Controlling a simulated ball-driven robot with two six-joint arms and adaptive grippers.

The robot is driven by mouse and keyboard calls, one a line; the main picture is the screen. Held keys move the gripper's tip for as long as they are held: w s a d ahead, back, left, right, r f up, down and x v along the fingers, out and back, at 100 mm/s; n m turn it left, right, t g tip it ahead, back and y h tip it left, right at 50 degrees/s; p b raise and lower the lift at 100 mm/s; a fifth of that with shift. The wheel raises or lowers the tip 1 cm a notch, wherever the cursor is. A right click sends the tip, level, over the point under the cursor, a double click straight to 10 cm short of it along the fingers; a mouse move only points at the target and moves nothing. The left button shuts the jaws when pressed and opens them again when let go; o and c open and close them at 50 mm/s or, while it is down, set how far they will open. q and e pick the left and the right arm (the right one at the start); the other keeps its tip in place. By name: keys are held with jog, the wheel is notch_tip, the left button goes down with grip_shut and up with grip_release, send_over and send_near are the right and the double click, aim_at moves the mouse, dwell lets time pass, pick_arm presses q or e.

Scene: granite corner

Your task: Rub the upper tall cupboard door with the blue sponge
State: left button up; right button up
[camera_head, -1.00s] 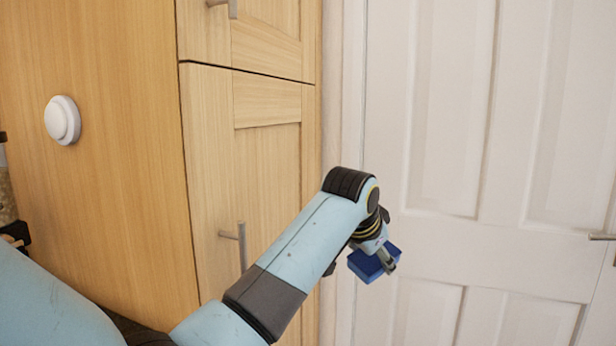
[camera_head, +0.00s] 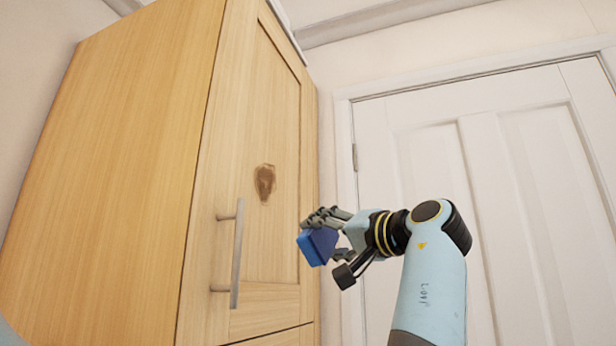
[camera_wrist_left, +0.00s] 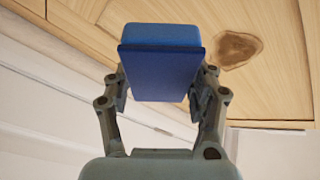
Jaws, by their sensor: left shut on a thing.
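The upper tall cupboard door (camera_head: 272,140) is pale wood with a recessed panel and is shut. A brown stain (camera_head: 264,182) marks its panel; the stain also shows in the left wrist view (camera_wrist_left: 238,50). My left gripper (camera_head: 325,232) is shut on the blue sponge (camera_head: 316,248), to the right of and below the stain in the head view. The sponge sits between both fingers in the left wrist view (camera_wrist_left: 160,65) and appears apart from the door. My right gripper is not in view.
A vertical metal handle (camera_head: 237,255) stands out from the door's left side. A white panelled room door (camera_head: 450,170) and its frame are to the right. The lower cupboard door's top edge (camera_head: 290,337) shows at the bottom.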

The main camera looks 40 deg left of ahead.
aim_at(258, 176)
pick_arm(q)
jog(key=s+d+r+n+g+y+p, duration=0.15)
jog(key=s+r+g, duration=0.35)
jog(key=r, duration=0.5)
jog(key=shift+n+t+y, duration=0.25)
jog(key=shift+t+y, duration=0.1)
jog(key=shift+t, duration=0.15)
jog(key=shift+s+a+r+p, duration=0.1)
jog(key=shift+s+a+p, duration=0.35)
jog(key=shift+a, duration=0.5)
jog(key=shift+s+a+r+p, duration=0.1)
jog(key=shift+s+a+p, duration=0.1)
jog(key=shift+s+a, duration=0.6)
jog(key=shift+s+a+p, duration=0.35)
jog(key=shift+a, duration=0.95)
jog(key=shift+s+a, duration=0.25)
jog(key=shift+a, duration=0.45)
